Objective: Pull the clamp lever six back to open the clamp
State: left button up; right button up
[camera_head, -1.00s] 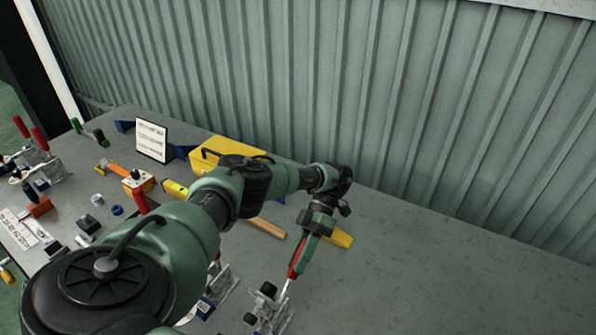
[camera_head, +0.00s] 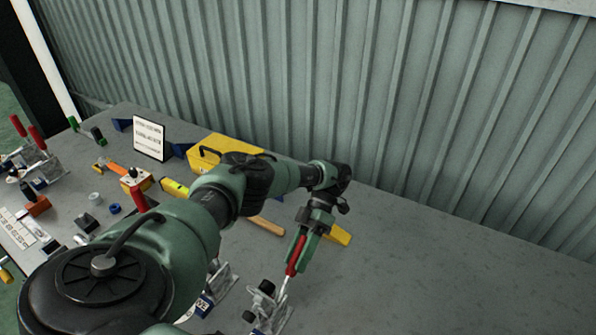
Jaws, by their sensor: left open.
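My left gripper (camera_head: 301,252) is at the front middle of the head view, pointing down. Its green fingers are open, on either side of a red lever handle (camera_head: 295,258). The handle belongs to a metal toggle clamp (camera_head: 268,306) with black knobs, low on the bench. The lever slants up from the clamp into the gap between the fingers. I cannot read a number on this clamp. A second clamp (camera_head: 222,282) with a blue label stands just left of it, partly hidden by my arm. My right gripper is not in view.
The grey bench (camera_head: 440,285) is clear on the right. A yellow toolbox (camera_head: 215,150), a wooden handle (camera_head: 266,226) and a white sign (camera_head: 149,138) are farther back. More red-handled clamps (camera_head: 38,160) stand at the left. A corrugated wall closes the back.

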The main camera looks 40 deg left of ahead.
pick_arm(q)
notch_tip(320, 180, up, 20)
jog(key=p, duration=0.3)
jog(key=shift+f, duration=0.1)
dwell(0.5)
